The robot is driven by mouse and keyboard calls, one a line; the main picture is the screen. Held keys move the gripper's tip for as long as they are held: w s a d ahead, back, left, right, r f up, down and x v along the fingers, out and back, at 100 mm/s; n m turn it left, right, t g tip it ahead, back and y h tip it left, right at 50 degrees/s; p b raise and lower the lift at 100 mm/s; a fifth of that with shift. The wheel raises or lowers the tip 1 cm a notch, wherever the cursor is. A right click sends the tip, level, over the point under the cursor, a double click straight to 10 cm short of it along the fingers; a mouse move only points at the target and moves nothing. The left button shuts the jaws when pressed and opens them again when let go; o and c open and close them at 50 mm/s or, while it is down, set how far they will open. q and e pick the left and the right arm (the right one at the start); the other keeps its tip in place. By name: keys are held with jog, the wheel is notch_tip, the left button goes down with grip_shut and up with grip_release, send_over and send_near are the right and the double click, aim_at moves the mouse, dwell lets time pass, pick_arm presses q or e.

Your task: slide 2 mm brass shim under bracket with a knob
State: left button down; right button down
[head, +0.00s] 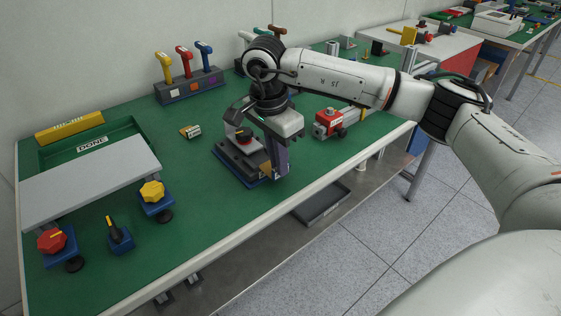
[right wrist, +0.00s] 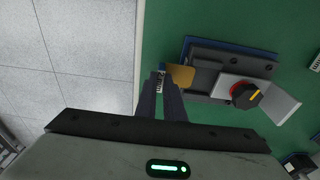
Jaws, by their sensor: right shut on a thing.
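My right gripper (head: 270,176) is low at the near side of a dark fixture (head: 232,168) on a blue base. In the right wrist view its fingers (right wrist: 161,78) are close together at the edge of the brass shim (right wrist: 182,75), a thin gold plate. The shim's other end reaches the dark fixture block (right wrist: 203,75); I cannot tell how far under anything it lies. A grey metal bracket (right wrist: 278,102) sits on the fixture with a red and black knob (right wrist: 245,94) that has a yellow mark. My left gripper is not in view.
The green table (head: 190,225) has its front edge just beside my right gripper. Yellow (head: 152,191) and red (head: 51,241) knob units, a grey shelf (head: 90,172) and a green DONE tray (head: 125,128) are at left.

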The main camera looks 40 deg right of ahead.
aim_at(266, 163)
jog(key=shift+w+a, duration=0.15)
jog(key=shift+w, duration=1.2)
jog(key=shift+w+a, duration=0.1)
jog(key=shift+w, duration=1.25)
jog(key=c, duration=1.8)
grip_release()
jog(key=shift+r, duration=0.1)
notch_tip(266, 163, up, 10)
jog(key=a, duration=0.1)
jog(key=shift+a, duration=0.15)
